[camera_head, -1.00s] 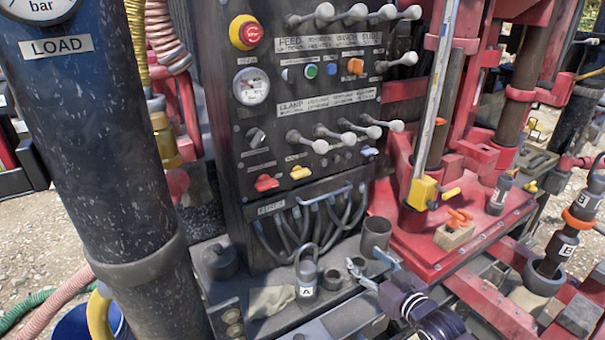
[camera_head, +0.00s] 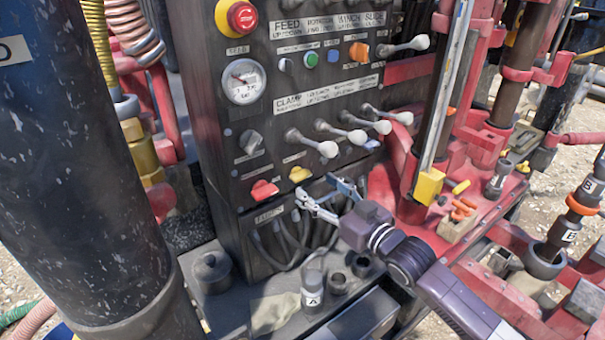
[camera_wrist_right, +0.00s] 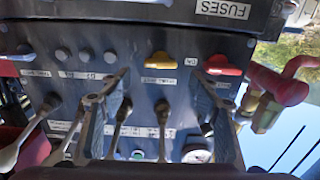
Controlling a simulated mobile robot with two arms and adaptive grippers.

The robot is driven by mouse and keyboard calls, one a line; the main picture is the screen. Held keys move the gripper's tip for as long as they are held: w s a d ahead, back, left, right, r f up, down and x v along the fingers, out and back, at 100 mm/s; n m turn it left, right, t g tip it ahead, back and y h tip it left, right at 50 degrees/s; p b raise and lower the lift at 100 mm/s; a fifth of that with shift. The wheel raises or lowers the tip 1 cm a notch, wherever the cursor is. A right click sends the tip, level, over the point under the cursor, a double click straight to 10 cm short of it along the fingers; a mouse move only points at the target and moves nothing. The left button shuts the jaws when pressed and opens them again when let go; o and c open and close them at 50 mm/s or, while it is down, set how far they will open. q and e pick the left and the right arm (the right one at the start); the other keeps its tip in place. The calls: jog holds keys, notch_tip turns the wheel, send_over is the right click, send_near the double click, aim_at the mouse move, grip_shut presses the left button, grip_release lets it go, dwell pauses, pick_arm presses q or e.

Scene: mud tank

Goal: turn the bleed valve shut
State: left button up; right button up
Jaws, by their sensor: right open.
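The black control panel (camera_head: 240,90) carries a red knob (camera_head: 264,189) and a yellow knob (camera_head: 299,174) low on its face. Their small labels are not readable, so I cannot tell which one is the bleed valve. My right gripper (camera_head: 317,186) is open and empty, with its fingertips just below and right of the yellow knob. In the right wrist view the yellow knob (camera_wrist_right: 160,62) shows between the spread fingers (camera_wrist_right: 161,78), beyond their tips. The red knob (camera_wrist_right: 222,66) lies just outside the right finger there. My left gripper is out of view.
Several levers (camera_head: 352,132) with pale knobs stick out above and right of the gripper. Cables (camera_head: 285,240) hang under the fuses label. An item marked A (camera_head: 312,288) stands on the ledge below. A black cylinder (camera_head: 85,180) blocks the left side.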

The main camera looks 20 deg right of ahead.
aim_at(304, 177)
jog(key=p+x, duration=0.1)
jog(key=x, duration=0.4)
jog(key=shift+w+a, duration=0.1)
jog(key=shift+w, duration=0.3)
jog(key=c, duration=1.2)
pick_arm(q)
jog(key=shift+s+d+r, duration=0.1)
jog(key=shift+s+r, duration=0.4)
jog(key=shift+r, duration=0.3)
pick_arm(e)
jog(key=shift+o, duration=0.2)
